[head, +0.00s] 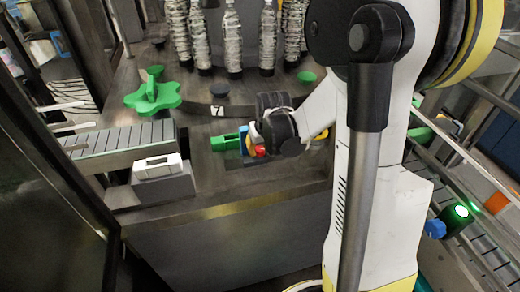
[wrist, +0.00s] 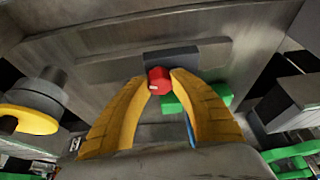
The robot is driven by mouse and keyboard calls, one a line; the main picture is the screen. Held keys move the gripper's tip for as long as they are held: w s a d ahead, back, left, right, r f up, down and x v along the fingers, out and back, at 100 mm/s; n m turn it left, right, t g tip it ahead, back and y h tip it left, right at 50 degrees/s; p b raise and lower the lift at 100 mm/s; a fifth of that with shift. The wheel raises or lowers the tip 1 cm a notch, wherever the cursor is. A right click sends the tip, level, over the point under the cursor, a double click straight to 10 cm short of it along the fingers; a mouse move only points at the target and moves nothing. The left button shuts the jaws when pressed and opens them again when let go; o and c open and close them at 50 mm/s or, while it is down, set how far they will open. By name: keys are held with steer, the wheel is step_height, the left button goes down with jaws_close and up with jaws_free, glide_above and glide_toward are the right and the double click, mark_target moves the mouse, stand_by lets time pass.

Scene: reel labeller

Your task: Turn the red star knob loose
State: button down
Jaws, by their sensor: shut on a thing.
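The red knob (wrist: 159,80) shows in the wrist view between the tips of my gripper's two yellow fingers. My gripper (wrist: 160,84) is shut on it, with a fingertip on each side. In the head view a small red part of the knob (head: 260,151) shows at my gripper (head: 257,141), beside a green block. The rest of the knob is hidden by the fingers and wrist, and its star shape cannot be made out.
A green bracket (head: 225,142) sits just left of the knob. A green star wheel (head: 153,95) and a conveyor (head: 120,141) lie further left, with a white display box (head: 161,169) at the conveyor's end. Several wrapped bottles (head: 232,40) stand behind.

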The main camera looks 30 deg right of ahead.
steer(key=n+y+b, duration=0.1)
steer(key=n, duration=0.1)
steer(key=shift+d+n, duration=0.1)
steer(key=shift+n, duration=0.2)
steer(key=shift+n+y, duration=0.4)
steer(key=shift+n, duration=0.7)
steer(key=c, duration=1.1)
jaws_free()
steer(key=shift+o, duration=0.2)
steer(key=v, duration=1.2)
steer(key=shift+s, duration=0.1)
